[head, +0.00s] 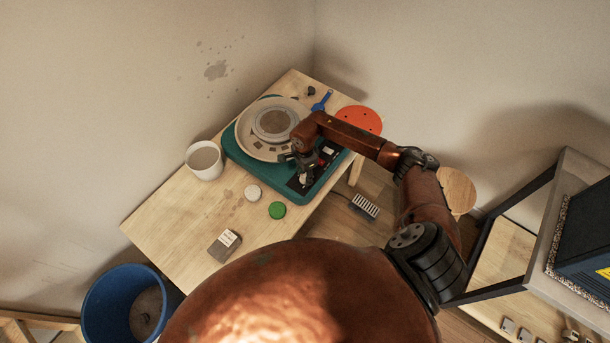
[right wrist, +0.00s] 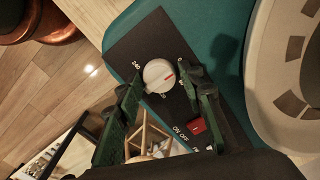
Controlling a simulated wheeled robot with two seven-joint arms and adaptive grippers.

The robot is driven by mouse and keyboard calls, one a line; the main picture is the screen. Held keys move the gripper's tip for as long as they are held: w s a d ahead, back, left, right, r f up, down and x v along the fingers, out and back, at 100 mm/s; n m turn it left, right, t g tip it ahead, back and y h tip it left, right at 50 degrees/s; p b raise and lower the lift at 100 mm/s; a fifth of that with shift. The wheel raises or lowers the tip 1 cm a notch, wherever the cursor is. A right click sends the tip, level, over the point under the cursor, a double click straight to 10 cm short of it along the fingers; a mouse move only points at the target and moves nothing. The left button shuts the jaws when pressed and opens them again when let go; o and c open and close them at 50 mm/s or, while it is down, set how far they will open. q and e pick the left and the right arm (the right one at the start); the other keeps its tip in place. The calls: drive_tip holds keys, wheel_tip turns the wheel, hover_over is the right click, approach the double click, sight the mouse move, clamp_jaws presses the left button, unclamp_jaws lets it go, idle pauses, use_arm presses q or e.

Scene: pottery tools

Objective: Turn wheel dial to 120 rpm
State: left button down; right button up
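The pottery wheel (head: 233,148) has a teal base and a round grey head in a pale pan, on the wooden table. Its dial (right wrist: 158,75) is a white round knob with a red mark, on a black panel (right wrist: 125,48). The red mark points to the right in the right wrist view. "240" reads left of the knob; other numbers are partly hidden. My right gripper (right wrist: 160,76) is open, its green fingers on either side of the dial; contact is unclear. It also shows over the panel in the head view (head: 304,182). My left gripper is out of view.
A red ON/OFF switch (right wrist: 196,126) sits close to the right finger. A white cup (head: 204,161), a white disc (head: 253,192), a green disc (head: 277,210) and a grey block (head: 222,247) stand on the table. A blue bucket (head: 100,305) is on the floor.

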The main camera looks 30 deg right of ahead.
drive_tip(key=c, duration=0.8)
